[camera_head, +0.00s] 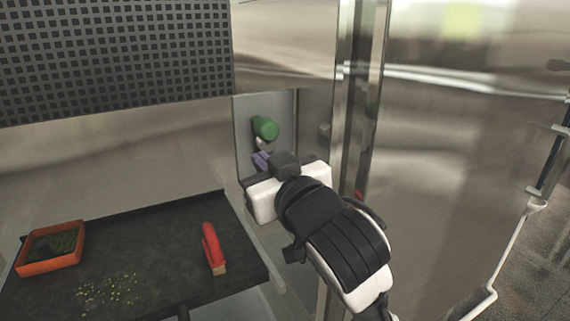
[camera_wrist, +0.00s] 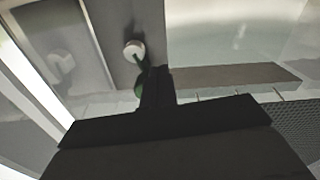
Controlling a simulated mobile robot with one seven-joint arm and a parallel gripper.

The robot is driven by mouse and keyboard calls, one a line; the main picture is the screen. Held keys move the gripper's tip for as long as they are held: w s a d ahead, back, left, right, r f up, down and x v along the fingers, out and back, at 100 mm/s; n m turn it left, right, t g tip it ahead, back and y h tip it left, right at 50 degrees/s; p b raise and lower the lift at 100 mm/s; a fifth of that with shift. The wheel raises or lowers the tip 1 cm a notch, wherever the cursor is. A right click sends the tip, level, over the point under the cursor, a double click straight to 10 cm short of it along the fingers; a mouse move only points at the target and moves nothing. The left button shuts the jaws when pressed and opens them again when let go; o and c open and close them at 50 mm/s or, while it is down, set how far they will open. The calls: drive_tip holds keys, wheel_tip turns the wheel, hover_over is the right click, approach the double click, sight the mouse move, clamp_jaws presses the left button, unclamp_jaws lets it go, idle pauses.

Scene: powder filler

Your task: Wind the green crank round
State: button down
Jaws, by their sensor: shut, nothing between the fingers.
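The green crank handle (camera_head: 265,128) sticks out from a recessed grey panel in the middle of the head view. A pale hub piece (camera_head: 264,144) shows just below it. My gripper (camera_head: 262,160) is in front of the panel, just below the handle. In the wrist view, my dark fingers (camera_wrist: 157,76) are together with nothing between them. A round white knob-like end (camera_wrist: 134,50) and a dark crank arm lie beside their tips. A bit of green (camera_wrist: 139,90) shows at their left edge, partly hidden by them. I cannot tell whether they touch the crank.
A dark work shelf (camera_head: 190,285) at lower left holds an orange tray (camera_head: 48,266), a red-handled brush (camera_head: 213,248) and scattered yellowish grains (camera_head: 108,291). A metal post (camera_head: 357,110) and a large shiny panel (camera_head: 450,150) stand close on the right. A perforated grille (camera_head: 115,50) is upper left.

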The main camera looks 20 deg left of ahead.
drive_tip(key=b+v, duration=0.4)
drive_tip(key=v, duration=0.1)
drive_tip(key=shift+s+d, duration=0.1)
idle(0.6)
